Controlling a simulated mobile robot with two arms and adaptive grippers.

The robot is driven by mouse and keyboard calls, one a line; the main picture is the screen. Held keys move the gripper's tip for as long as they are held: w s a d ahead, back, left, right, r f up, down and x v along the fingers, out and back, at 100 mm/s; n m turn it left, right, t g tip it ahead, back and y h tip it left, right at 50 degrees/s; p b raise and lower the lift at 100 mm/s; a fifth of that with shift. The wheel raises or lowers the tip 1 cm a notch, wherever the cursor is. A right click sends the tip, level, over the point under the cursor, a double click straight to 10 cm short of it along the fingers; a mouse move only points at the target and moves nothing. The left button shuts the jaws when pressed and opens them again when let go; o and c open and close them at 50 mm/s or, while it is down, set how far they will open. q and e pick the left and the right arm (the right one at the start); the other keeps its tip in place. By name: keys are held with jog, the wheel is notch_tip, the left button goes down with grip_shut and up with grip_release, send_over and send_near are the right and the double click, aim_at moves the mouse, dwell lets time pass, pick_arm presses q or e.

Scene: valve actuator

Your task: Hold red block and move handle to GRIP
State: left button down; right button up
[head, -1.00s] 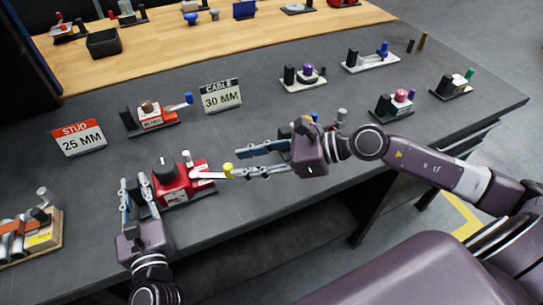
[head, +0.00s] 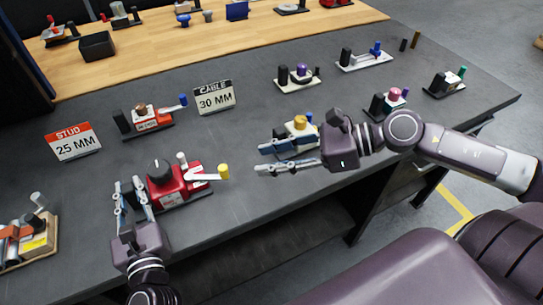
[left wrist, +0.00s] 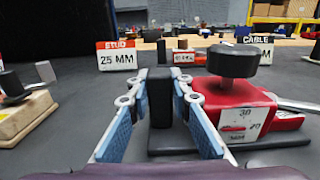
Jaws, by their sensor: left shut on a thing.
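The red block (head: 180,186) sits on a dark base plate near the table's front edge, with a black knob on top. Its white handle (head: 203,176) points right and ends in a yellow knob (head: 223,171). My left gripper (head: 132,187) is shut on the black post (left wrist: 160,97) at the left end of this base; its blue-padded fingers stand on either side of the post. In the left wrist view, the red block (left wrist: 235,108) shows a white label reading 30 and 20; no GRIP mark is readable. My right gripper (head: 262,158) is open and empty, right of the yellow knob and apart from it.
Behind stand a red device with a blue-tipped lever (head: 150,120), a STUD 25 MM sign (head: 73,142) and a CABLE 30 MM sign (head: 214,98). A yellow-topped device (head: 300,124) is close behind my right gripper. An orange device (head: 25,238) lies at left.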

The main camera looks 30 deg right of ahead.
pick_arm(q)
jog(key=shift+a+f, duration=0.1)
jog(key=shift+f, duration=0.05)
jog(key=c, duration=1.8)
grip_release()
jog(key=shift+c, duration=0.2)
jog(key=shift+o, duration=0.8)
jog(key=shift+a, duration=0.1)
jog(key=shift+f, duration=0.1)
jog(key=shift+s, duration=0.1)
